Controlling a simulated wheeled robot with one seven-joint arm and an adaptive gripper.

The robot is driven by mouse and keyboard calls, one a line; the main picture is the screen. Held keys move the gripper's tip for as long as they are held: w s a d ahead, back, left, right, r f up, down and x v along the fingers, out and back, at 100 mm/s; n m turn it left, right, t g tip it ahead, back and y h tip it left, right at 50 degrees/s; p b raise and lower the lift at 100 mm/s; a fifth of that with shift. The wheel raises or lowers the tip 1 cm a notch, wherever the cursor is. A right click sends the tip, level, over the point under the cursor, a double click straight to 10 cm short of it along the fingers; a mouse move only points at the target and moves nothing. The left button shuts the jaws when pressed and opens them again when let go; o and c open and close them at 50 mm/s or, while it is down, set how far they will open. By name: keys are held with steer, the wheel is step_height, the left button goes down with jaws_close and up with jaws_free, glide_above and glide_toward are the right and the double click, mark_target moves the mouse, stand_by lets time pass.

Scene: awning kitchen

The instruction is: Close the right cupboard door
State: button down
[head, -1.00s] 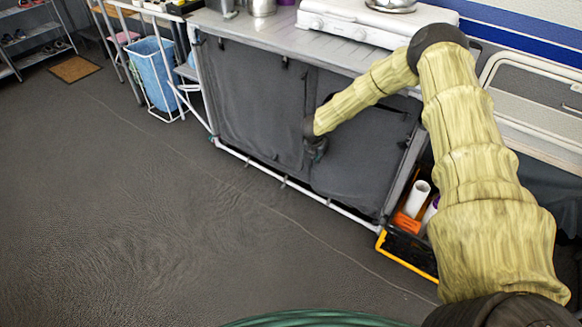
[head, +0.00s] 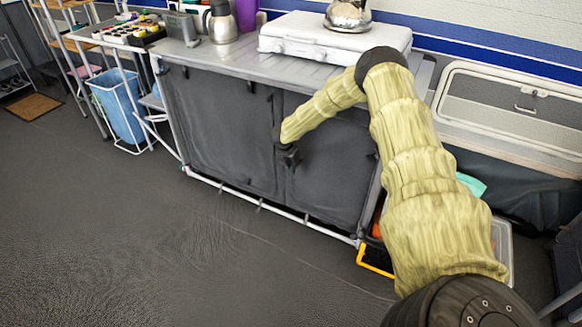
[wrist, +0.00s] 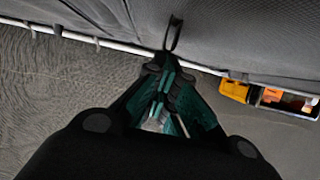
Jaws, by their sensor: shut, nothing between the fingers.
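The cupboard under the counter has two dark grey fabric doors on a white tube frame. The right cupboard door (head: 330,185) hangs nearly flush with the left door (head: 222,130); any small gap at its edge is hard to tell, and my arm hides part of its top. My gripper (head: 289,157) is at the right door's left edge, near the seam. In the wrist view my gripper (wrist: 166,72) is shut and empty, its fingertips just below a dark strap loop (wrist: 174,35) on the fabric. Whether they touch the door cannot be told.
A black and yellow crate (head: 374,262) stands on the floor by the cupboard's right end, partly behind my arm. A white stove (head: 330,38) and a kettle (head: 347,14) are on the counter. A blue bin (head: 118,105) stands at left. The front floor is clear.

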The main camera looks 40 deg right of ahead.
steer(key=shift+w+d+r, duration=0.1)
steer(key=shift+d+r, duration=0.1)
steer(key=shift+d, duration=0.2)
steer(key=s+a+r+p, duration=0.1)
steer(key=s+a+r, duration=0.2)
steer(key=a+r, duration=0.4)
steer(key=shift+v, duration=1.05)
